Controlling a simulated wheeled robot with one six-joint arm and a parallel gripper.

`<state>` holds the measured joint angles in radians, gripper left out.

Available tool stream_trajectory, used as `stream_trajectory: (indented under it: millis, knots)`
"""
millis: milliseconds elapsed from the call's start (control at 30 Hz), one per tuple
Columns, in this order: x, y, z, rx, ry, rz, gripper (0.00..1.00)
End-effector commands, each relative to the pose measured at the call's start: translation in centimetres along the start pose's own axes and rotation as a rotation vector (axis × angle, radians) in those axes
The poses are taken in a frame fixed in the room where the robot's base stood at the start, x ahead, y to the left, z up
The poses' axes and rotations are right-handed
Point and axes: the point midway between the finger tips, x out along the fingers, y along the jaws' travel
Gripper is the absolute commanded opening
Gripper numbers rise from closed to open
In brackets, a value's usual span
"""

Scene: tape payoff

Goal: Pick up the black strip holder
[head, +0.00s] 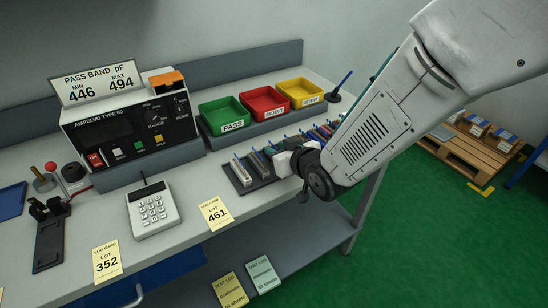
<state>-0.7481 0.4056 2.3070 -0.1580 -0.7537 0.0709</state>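A low black holder (258,183) stands on the bench at the centre, in front of the coloured bins. Pale upright strips (242,172) stand in its slots. My gripper (283,160) is at the holder's right end, low over the bench, with my arm reaching in from the upper right. Pale finger parts show beside the strips. Whether they touch the holder or are closed on anything is too small to tell. My wrist hides part of the row behind it.
Green (224,115), red (264,102) and yellow (301,92) bins stand behind. A row of blue-topped items (321,131) runs beyond my gripper. A meter (130,125), calculator (153,208), black fixture (49,236) and lot cards (215,213) occupy the left and front.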

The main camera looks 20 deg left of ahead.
Motion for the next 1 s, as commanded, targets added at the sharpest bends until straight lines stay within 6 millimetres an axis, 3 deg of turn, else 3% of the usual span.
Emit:
stream_trajectory:
  millis: [167, 433, 533, 567, 1000]
  knots:
    - [2.2, 0.1, 0.1, 0.0, -0.002, 0.0, 0.29]
    - [2.5, 0.1, 0.0, 0.0, -0.001, 0.001, 0.29]
    - [2.5, 0.1, 0.0, 0.0, -0.001, 0.001, 0.04]
    - [2.5, 0.1, 0.0, 0.0, -0.001, 0.001, 0.0]
    - [2.2, 0.1, -0.9, 0.0, 0.003, 0.0, 0.0]
